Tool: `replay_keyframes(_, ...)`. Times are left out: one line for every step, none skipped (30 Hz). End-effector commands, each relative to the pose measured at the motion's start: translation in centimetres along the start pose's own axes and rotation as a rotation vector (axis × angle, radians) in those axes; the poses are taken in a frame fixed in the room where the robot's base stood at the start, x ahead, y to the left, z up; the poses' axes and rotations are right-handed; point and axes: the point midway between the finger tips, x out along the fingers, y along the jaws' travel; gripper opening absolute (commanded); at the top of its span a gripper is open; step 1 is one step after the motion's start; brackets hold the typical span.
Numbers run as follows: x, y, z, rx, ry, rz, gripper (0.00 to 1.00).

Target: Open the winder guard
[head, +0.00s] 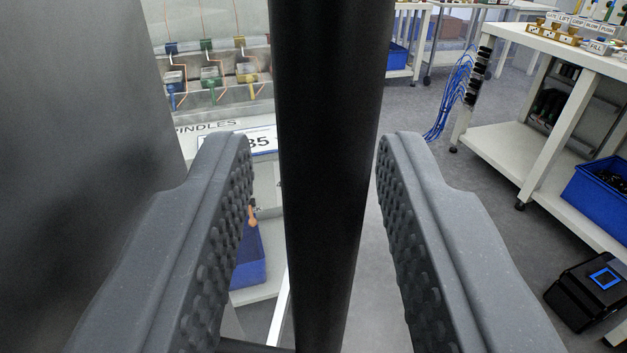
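My gripper (315,165) is open, with one dark grey studded finger on each side of a black vertical bar (325,70). The bar runs from top to bottom of the head view and looks like a handle of the winder guard. A gap shows between the bar and the left finger. The right fingertip looks very close to the bar; I cannot tell if they touch. Behind, on the left, is the winder with several coloured spindles (210,76) and a "SPINDLES" label (207,125). A large grey surface (80,120) fills the left side, possibly part of the guard.
A blue bin (247,262) is low behind the left finger. At right, a white bench (560,45) carries labelled blocks, with blue cables (455,90) at its end and a blue crate (600,200) below. A black device (590,288) is at lower right. Grey floor lies between.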

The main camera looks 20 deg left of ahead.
Motion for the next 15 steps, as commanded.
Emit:
replay_keyframes(0.0, 0.0, 0.0, 0.0, 0.0, 0.0, 0.33)
replay_keyframes(-0.1, 0.0, 0.1, 0.0, -0.001, 0.0, 0.33)
replay_keyframes(-0.2, 0.0, 0.1, 0.0, -0.001, 0.001, 0.33)
replay_keyframes(-0.4, 0.1, 0.1, 0.0, -0.001, 0.002, 0.33)
replay_keyframes(-0.6, 0.1, 0.1, 0.0, -0.002, 0.002, 0.33)
replay_keyframes(-1.0, 0.1, 0.1, 0.0, -0.002, 0.004, 0.33)
replay_keyframes(-1.4, 0.1, 0.2, 0.0, -0.002, 0.004, 0.33)
replay_keyframes(-1.8, 0.1, 0.2, 0.001, -0.002, 0.004, 0.33)
replay_keyframes(-2.4, 0.1, 0.2, 0.003, -0.002, 0.003, 0.33)
replay_keyframes(-3.0, 0.0, 0.3, 0.004, -0.001, 0.002, 0.33)
replay_keyframes(-3.6, 0.1, 0.4, 0.005, -0.001, 0.002, 0.33)
replay_keyframes(-4.5, 0.1, 0.4, 0.004, -0.002, 0.004, 0.33)
replay_keyframes(-5.2, 0.1, 0.4, 0.004, -0.001, 0.004, 0.33)
replay_keyframes(-5.8, 0.1, 0.4, 0.004, -0.001, 0.005, 0.33)
replay_keyframes(-6.7, 0.2, 0.4, 0.003, -0.001, 0.006, 0.33)
